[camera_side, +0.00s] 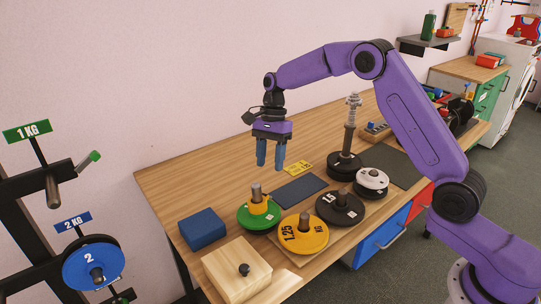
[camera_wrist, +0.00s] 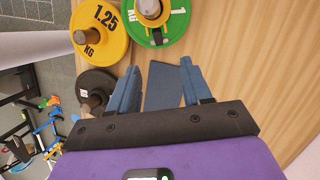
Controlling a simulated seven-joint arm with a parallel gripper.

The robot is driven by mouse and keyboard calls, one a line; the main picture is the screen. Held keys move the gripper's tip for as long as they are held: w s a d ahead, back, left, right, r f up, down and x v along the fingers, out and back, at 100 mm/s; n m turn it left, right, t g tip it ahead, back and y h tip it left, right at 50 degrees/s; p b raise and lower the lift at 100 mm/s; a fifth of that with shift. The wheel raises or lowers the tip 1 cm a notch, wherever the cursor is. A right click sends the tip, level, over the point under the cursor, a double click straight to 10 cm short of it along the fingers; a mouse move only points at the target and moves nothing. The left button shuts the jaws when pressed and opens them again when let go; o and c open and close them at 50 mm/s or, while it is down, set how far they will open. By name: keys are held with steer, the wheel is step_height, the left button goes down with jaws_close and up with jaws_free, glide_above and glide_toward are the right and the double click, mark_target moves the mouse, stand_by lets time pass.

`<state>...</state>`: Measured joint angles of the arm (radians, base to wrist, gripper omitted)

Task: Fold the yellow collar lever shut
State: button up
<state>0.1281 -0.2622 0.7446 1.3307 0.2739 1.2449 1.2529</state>
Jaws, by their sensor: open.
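A yellow collar (camera_side: 258,207) sits around the metal post of the green plate (camera_side: 251,221) in the side view. In the wrist view the yellow collar (camera_wrist: 148,9) is at the top edge, partly cut off, over the green plate (camera_wrist: 180,22). In the wrist view my gripper (camera_wrist: 160,72) is open and nothing is between the fingers.
A yellow 1.25 plate (camera_side: 304,236), a black 1.5 plate (camera_side: 340,209) and a white plate (camera_side: 371,181) stand nearby. A tall post rises from a black base (camera_side: 344,165). A blue block (camera_side: 202,229) and wooden box (camera_side: 236,273) lie left. A dark mat (camera_side: 300,190) is clear.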

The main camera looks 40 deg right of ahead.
steer(key=shift+x, duration=4.05)
steer(key=c, duration=0.5)
